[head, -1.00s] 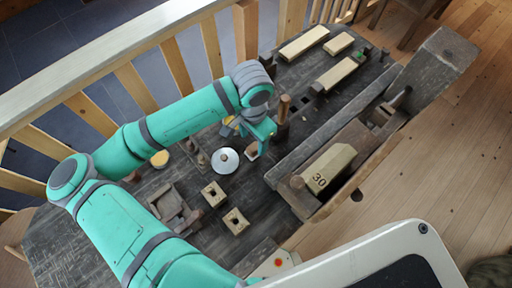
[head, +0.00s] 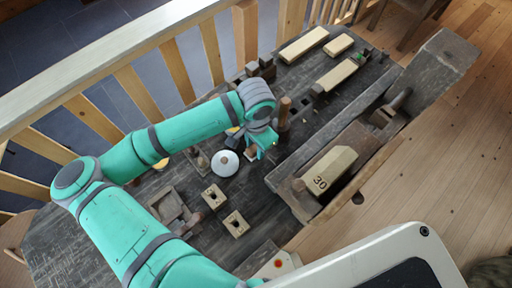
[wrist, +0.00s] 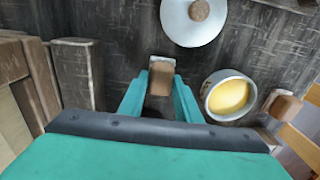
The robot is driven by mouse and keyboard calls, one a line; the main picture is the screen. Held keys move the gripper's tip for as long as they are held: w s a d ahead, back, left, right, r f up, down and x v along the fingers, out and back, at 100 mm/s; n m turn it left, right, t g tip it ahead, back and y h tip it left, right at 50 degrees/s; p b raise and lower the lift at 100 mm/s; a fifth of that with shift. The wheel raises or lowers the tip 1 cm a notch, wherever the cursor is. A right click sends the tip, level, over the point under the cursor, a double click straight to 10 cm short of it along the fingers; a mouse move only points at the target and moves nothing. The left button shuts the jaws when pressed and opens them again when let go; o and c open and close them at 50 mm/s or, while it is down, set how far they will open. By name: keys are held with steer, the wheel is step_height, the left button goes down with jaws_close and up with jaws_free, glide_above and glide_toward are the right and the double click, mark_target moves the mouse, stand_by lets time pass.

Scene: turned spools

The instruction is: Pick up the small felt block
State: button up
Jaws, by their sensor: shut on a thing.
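The small felt block, brown with a paler end, (wrist: 161,80) sits between the two teal fingers of my gripper (wrist: 160,98) in the wrist view. The fingers are shut on it, one on each side. In the head view my gripper (head: 262,150) is low over the dark bench, and the block (head: 250,154) shows only in small part beside the fingers. I cannot tell whether the block is clear of the bench top.
A round white lid with a brown knob (head: 225,163) lies close to the gripper. A cup of yellow stuff (wrist: 228,96) is also near. Two pale holed blocks (head: 214,196) stand nearer the front. A wooden post (head: 284,112) and a long dark beam are to the right.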

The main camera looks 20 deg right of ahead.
mark_target(255, 148)
steer(key=shift+s+d+r, duration=0.15)
steer(key=shift+s+d, duration=0.05)
steer(key=shift+s, duration=0.05)
steer(key=shift+w+a+r, duration=0.1)
steer(key=shift+a+r, duration=0.1)
step_height(255, 148, up, 17)
steer(key=shift+d+r, duration=0.2)
steer(key=o, duration=0.3)
steer(key=shift+a, duration=0.45)
steer(key=shift+c, duration=1)
steer(key=shift+d, duration=0.2)
